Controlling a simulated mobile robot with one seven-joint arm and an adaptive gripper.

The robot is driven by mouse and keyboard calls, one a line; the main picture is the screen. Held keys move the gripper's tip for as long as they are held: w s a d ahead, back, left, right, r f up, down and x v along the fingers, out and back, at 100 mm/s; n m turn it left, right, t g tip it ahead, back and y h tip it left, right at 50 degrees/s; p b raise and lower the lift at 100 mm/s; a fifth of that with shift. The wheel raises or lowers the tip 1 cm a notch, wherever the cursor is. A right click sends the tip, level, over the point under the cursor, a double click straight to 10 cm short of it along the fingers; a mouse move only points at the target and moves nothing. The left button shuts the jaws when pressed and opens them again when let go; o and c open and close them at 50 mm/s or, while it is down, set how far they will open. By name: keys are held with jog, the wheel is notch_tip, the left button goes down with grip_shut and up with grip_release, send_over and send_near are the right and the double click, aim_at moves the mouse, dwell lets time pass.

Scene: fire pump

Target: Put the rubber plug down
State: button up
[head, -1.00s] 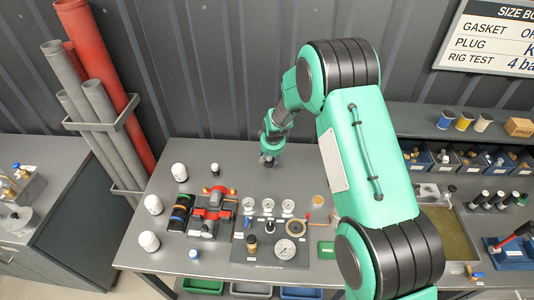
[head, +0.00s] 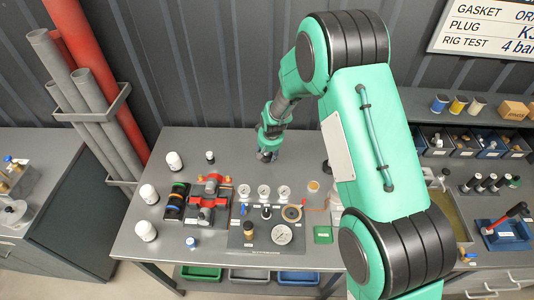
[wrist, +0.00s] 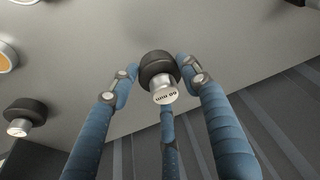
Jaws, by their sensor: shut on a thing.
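The rubber plug (wrist: 158,68), a black rubber ring with a metal stem and a printed pale end face, sits between the blue fingers of my gripper (wrist: 158,76) in the wrist view. My gripper is shut on it. In the head view my gripper (head: 268,152) is over the back part of the grey bench (head: 320,150), behind the row of small gauges. The plug is too small and hidden there to make out. I cannot tell whether it touches the bench. A second similar plug (wrist: 25,115) stands apart at the left of the wrist view.
Small gauges (head: 264,191) and a red fixture (head: 209,197) stand in front of my gripper. White bottles (head: 149,194) stand at the left. The bench around my gripper is mostly clear.

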dwell(0.3)
jog(key=s+b, duration=0.2)
jog(key=s, duration=0.2)
jog(key=s+a+b, duration=0.1)
jog(key=s+b, duration=0.1)
jog(key=s, duration=0.3)
jog(key=s+a+b, duration=0.1)
jog(key=s+b, duration=0.1)
jog(key=s, duration=0.3)
jog(key=shift+a+r, duration=0.15)
jog(key=shift+w, duration=0.1)
jog(key=w+a, duration=0.2)
jog(key=w, duration=0.2)
jog(key=w+a+f, duration=0.1)
jog(key=w+a, duration=0.1)
jog(key=w, duration=0.3)
jog(key=w+a, duration=0.1)
jog(key=w, duration=0.4)
jog(key=shift+a+f, duration=0.2)
jog(key=shift+a, duration=0.2)
jog(key=shift+w, duration=0.1)
jog(key=shift+w+a, duration=0.15)
jog(key=shift+w, duration=0.05)
jog(key=shift+w+f, duration=0.1)
jog(key=shift+f, duration=1.7)
jog(key=shift+f+b, duration=0.1)
jog(key=shift+b, duration=0.2)
